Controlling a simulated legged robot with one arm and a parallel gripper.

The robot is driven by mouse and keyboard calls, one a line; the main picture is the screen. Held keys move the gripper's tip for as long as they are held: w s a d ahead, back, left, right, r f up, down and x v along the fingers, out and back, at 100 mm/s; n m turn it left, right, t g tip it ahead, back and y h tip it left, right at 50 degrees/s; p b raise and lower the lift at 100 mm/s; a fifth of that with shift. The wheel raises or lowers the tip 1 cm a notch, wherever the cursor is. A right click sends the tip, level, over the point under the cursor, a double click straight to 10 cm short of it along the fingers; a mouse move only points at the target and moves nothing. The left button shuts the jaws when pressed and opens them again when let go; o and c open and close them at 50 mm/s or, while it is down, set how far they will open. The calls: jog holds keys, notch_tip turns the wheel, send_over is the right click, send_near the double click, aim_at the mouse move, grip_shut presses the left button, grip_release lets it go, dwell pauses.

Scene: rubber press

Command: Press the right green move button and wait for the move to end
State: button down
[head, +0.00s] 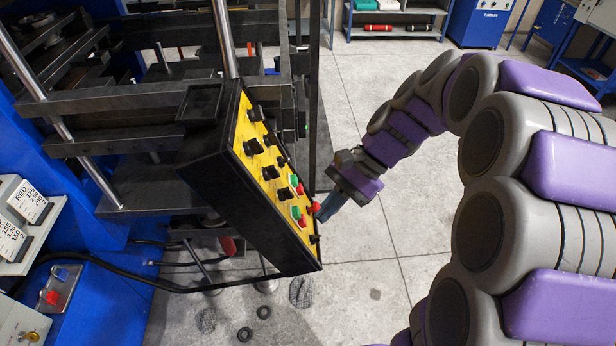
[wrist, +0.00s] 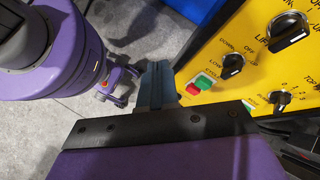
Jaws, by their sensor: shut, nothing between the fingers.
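The yellow control panel (head: 262,160) has a black housing and carries black knobs and red and green buttons. In the head view one green button (head: 295,212) sits at the panel's lower end, with another green button (head: 293,180) farther up. In the wrist view a green button (wrist: 205,82) shows beside a red button (wrist: 193,89). I cannot tell which green one is the right move button. My gripper (head: 325,213), with blue fingers, is shut and empty close to the panel's lower right edge. Its fingers (wrist: 158,82) appear left of the buttons in the wrist view; contact is not visible.
Press bars and rods (head: 110,100) stand behind the panel. A blue machine body (head: 100,315) with a black cable is at left. Open grey floor (head: 370,290) lies right of the panel. In the wrist view, black knobs (wrist: 288,30) stick out from the panel.

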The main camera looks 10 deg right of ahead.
aim_at(297, 180)
jog(key=w+d+f+m+t+y+b, duration=0.1)
jog(key=w+d+f+m+y, duration=0.2)
jog(key=w+d, duration=0.3)
jog(key=w+d+f+m+t+y, duration=0.2)
jog(key=w+d+m, duration=0.3)
jog(key=w, duration=0.7)
jog(key=shift+w+d+f+m+y+b, duration=0.2)
jog(key=shift+d+f+m+y+b, duration=0.15)
jog(key=shift+f+m+y, duration=0.25)
jog(key=shift+a+r, duration=0.1)
jog(key=shift+a, duration=0.05)
jog(key=b+x, duration=0.4)
jog(key=x, duration=1)
jog(key=shift+w+r, duration=0.1)
jog(key=shift+w, duration=0.1)
